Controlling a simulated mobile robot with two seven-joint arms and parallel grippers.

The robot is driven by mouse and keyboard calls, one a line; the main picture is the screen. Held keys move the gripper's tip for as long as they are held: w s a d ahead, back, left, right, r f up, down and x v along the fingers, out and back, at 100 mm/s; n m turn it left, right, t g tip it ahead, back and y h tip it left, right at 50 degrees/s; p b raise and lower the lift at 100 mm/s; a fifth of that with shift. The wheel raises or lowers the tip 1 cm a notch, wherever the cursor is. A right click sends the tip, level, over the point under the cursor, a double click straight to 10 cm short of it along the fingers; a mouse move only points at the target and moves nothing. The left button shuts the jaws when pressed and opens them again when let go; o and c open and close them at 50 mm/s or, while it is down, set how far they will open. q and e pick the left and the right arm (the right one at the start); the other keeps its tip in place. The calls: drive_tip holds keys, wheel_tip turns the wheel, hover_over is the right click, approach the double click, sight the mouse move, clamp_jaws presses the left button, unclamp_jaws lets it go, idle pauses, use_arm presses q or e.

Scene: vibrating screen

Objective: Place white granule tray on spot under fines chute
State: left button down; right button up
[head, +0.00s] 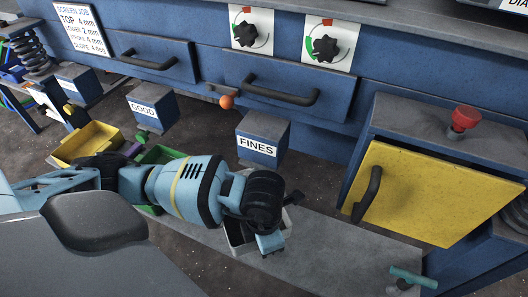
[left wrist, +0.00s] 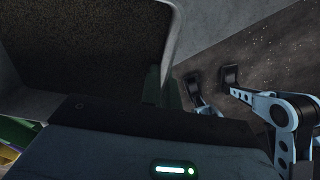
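The white granule tray (head: 236,238) is under the blue FINES chute (head: 262,140) in the head view, at the grey slab. My left gripper (head: 268,238) is at the tray's right side, with a light-blue end against or just in front of it. The gripper covers part of the tray. Whether its fingers pinch the wall is hidden, as is the tray's contact below. In the left wrist view, a pale-rimmed wall (left wrist: 172,30), apparently the tray's, is very close. Light-blue linked fingers, apparently my right gripper's (left wrist: 211,80), are apart and empty there.
The grey slab (head: 340,245) is bare to the right. A yellow tray (head: 85,143) and a green tray (head: 162,155) stand left. A yellow door (head: 430,190) with a black handle stands out at right. A teal lever (head: 413,277) is at lower right.

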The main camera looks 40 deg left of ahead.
use_arm(q)
drive_tip(key=shift+f, duration=0.25)
wheel_tip(320, 180, down, 4)
drive_tip(key=shift+f+b, duration=0.2)
drive_tip(key=shift+b, duration=0.75)
use_arm(e)
drive_tip(key=shift+w+f, duration=0.15)
drive_tip(key=shift+f, duration=0.8)
use_arm(q)
drive_tip(key=c, duration=2.1)
unclamp_jaws()
drive_tip(key=shift+f, duration=0.15)
drive_tip(key=o, duration=0.4)
use_arm(e)
drive_tip(key=shift+s, duration=0.4)
